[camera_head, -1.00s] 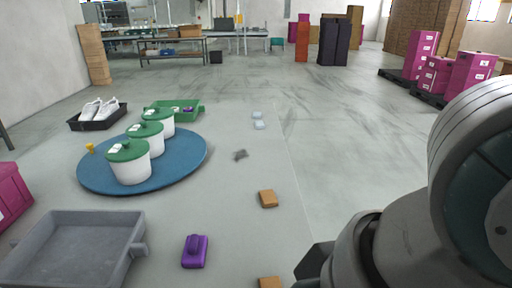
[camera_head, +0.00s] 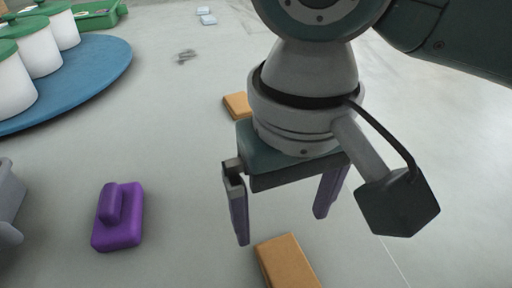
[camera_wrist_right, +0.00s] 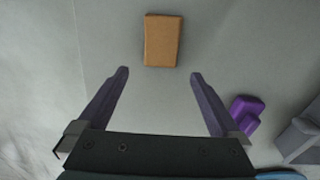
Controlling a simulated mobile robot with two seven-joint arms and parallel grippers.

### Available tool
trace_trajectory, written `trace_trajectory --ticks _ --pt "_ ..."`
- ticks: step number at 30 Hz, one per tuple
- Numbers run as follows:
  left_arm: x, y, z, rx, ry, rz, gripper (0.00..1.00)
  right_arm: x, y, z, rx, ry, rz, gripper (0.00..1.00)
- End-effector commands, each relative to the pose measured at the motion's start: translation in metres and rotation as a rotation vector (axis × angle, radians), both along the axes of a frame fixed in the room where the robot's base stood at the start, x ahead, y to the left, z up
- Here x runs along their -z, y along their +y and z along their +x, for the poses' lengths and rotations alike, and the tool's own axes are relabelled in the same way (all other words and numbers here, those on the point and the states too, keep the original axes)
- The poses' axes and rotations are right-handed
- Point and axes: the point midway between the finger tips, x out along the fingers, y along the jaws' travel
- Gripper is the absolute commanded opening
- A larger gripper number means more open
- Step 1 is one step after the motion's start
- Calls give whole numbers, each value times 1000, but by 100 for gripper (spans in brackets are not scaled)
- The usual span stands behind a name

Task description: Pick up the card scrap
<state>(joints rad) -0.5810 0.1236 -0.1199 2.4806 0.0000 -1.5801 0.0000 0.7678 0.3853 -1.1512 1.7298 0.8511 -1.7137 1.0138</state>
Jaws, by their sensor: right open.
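A flat tan-brown block (camera_head: 287,262), with the look of card, lies on the floor at the bottom of the head view. It shows whole in the right wrist view (camera_wrist_right: 162,40), just past the fingertips and roughly centred between them. A second, similar tan block (camera_head: 238,105) lies farther off, partly covered by my right gripper. I cannot tell which is the card scrap. My right gripper (camera_head: 282,228) is open and empty, with its purple-grey fingers pointing down; it also shows in the right wrist view (camera_wrist_right: 160,73). My left gripper is not in view.
A purple block with a raised grip (camera_head: 118,216) lies left of the gripper. A grey tray (camera_head: 8,205) is at the left edge. White pots with green lids stand on a blue disc (camera_head: 108,70). A small grey scrap (camera_head: 185,57) lies farther off.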

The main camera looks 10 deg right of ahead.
Motion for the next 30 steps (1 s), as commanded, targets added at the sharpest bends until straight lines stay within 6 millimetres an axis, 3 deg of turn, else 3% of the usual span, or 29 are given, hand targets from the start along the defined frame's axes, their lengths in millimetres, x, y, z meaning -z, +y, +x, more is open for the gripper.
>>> trace_trajectory --ticks 1,7,14,22,30 --pt "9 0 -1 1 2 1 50 13 0 0 0 1 -2 100" --pt "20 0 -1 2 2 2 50 31 0 0 -1 0 -1 100" --pt "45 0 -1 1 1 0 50 67 0 -1 -1 -1 -1 100" --pt "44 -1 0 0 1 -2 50 69 0 -2 -2 -2 0 100" --pt "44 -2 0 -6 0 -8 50 69 1 -2 -2 -2 0 70"
